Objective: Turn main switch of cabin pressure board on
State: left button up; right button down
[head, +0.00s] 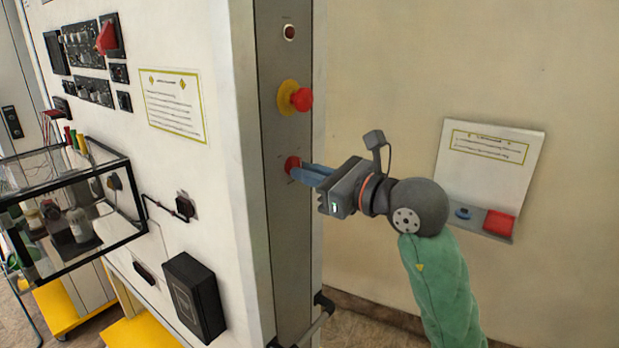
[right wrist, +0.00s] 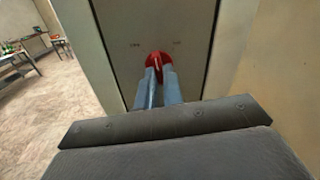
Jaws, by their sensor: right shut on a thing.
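The red rotary main switch (head: 292,165) is on the narrow grey side panel (head: 283,220) of the white cabinet, below the emergency button. In the right wrist view the red switch (right wrist: 158,62) shows its raised handle between my blue fingers, with small labels on the panel to its upper left and upper right, too small to read. My right gripper (head: 303,172) reaches in from the right and is shut on the switch's handle; its fingers (right wrist: 160,84) hide the lower part of the switch. My left gripper is not in view.
A red emergency button (head: 302,99) on a yellow base juts out just above my right gripper. A dark round indicator (head: 289,33) is higher up. A sign board with a red box (head: 498,223) is on the right wall.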

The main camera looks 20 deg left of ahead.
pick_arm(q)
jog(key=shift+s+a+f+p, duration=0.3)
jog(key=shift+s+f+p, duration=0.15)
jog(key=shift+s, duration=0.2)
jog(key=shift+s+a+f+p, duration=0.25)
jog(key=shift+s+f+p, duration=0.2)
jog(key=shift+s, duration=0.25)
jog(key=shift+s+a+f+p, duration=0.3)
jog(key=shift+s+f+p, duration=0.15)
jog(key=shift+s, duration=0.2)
pick_arm(e)
jog(key=shift+s+r+m, duration=0.1)
jog(key=shift+m, duration=2.65)
jog(key=shift+s+m, duration=0.1)
jog(key=shift+m, duration=2.65)
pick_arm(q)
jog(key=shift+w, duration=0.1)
pick_arm(e)
jog(key=c, duration=1.5)
grip_release()
